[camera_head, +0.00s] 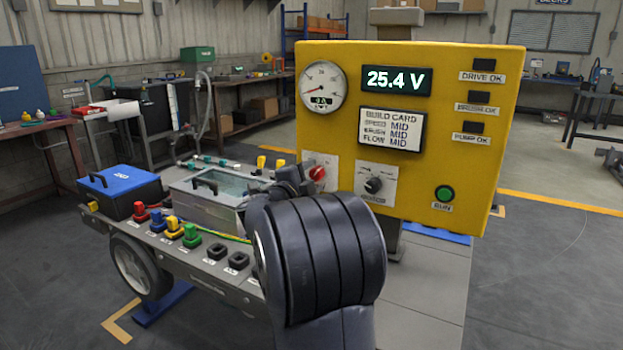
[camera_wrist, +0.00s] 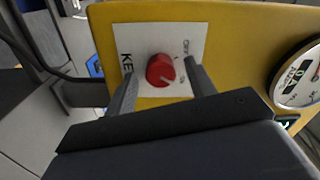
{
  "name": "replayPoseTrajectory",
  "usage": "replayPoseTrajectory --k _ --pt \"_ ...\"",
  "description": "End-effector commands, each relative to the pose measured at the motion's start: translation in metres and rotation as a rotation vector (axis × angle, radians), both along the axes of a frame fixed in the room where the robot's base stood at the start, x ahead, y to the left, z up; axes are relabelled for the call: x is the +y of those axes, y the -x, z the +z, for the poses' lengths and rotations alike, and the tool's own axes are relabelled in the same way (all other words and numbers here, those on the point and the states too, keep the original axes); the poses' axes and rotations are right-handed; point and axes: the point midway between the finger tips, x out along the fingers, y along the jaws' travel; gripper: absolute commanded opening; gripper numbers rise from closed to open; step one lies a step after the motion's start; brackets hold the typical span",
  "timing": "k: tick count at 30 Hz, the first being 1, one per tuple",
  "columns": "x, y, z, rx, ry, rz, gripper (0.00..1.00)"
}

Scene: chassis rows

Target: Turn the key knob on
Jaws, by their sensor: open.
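The key knob (camera_wrist: 160,71) is a round red knob on a white plate (camera_wrist: 138,42) marked KEY, with OFF and ON printed beside it. My gripper (camera_wrist: 161,75) is open, with one finger on each side of the knob in the wrist view. I cannot tell whether either finger touches it. A pale mark shows on the lower part of the knob, but its exact setting is hard to read. In the head view the red knob (camera_head: 317,173) shows just right of my gripper (camera_head: 297,177), which is partly hidden behind my arm.
The yellow panel (camera_head: 463,135) carries a gauge (camera_head: 323,85), a 25.4 V display (camera_head: 396,80), a black selector knob (camera_head: 373,185) and a green button (camera_head: 444,193). Coloured connectors, a blue box (camera_head: 122,190) and a clear-lidded box (camera_head: 205,205) stand on the chassis at left.

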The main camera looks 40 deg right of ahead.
Motion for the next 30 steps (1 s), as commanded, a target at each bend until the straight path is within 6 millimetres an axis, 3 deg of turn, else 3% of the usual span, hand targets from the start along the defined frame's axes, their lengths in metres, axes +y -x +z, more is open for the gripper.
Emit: replayPoseTrajectory --k 8,22,30 --pt "0.004 0.001 0.001 0.001 0.001 0.001 0.52" --pt "0.081 0.032 0.002 0.001 0.000 0.005 0.52" --pt "0.100 0.041 0.000 0.001 0.001 0.001 0.52"
